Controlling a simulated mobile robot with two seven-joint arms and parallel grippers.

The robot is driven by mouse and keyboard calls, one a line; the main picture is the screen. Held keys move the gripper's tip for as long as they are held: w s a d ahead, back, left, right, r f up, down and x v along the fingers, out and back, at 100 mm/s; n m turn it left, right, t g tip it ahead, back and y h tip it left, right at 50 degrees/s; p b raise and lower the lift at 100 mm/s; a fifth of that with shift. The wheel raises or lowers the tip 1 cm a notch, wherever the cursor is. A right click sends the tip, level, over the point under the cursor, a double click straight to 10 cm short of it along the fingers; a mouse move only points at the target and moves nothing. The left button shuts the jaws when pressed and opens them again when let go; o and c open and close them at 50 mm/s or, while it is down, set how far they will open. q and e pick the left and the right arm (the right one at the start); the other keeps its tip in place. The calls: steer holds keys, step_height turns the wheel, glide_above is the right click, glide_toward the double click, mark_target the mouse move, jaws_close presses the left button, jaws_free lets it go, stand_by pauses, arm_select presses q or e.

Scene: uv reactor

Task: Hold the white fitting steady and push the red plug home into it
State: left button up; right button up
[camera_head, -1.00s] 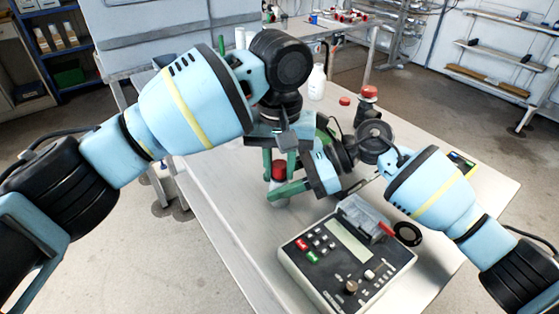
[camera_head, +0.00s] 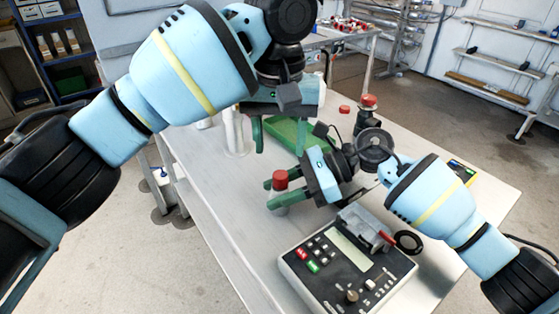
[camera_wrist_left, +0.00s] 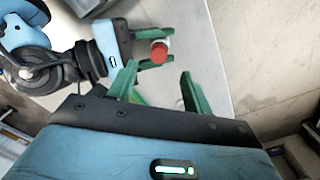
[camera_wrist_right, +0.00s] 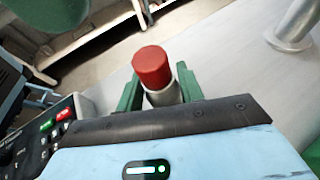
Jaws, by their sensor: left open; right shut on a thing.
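The red plug (camera_head: 281,180) sits on top of the white fitting (camera_head: 285,197), in line with it. How deep it is seated I cannot tell. My right gripper (camera_head: 272,194) is shut around the fitting; in the right wrist view the plug (camera_wrist_right: 152,67) stands above the fingers and the fitting (camera_wrist_right: 164,96) shows between them. My left gripper (camera_head: 278,140) is open and empty, above and behind the plug, apart from it. In the left wrist view the plug (camera_wrist_left: 159,53) lies beyond the open left fingertips (camera_wrist_left: 160,80).
A control box (camera_head: 345,265) with keys and a display stands at the front. A black ring (camera_head: 408,242) lies beside it.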

mark_target(282, 173)
arm_select(q)
steer(key=shift+r, duration=2.15)
steer(key=shift+c, duration=0.4)
steer(key=shift+m, duration=0.3)
steer(key=c, duration=0.5)
steer(key=shift+w+f+m+t+h, duration=0.1)
steer(key=shift+f+m+t+h, duration=0.15)
steer(key=shift+m+t, duration=0.5)
steer(key=c, duration=0.5)
steer(key=shift+f+m+t+h, duration=0.25)
steer(key=shift+m+t, duration=0.1)
steer(key=shift+m, duration=0.4)
jaws_close()
steer(key=shift+s+a+x, duration=0.1)
steer(key=shift+s+x, duration=0.1)
steer(key=shift+x, duration=0.9)
steer(key=shift+s+a+x, duration=0.1)
steer(key=shift+s+x, duration=0.1)
steer(key=shift+x, duration=0.85)
steer(key=shift+s+a+x, duration=0.1)
steer(key=shift+s+x, duration=0.1)
steer(key=shift+x, duration=0.9)
steer(key=shift+s+f, duration=0.15)
steer(key=shift+f, duration=0.65)
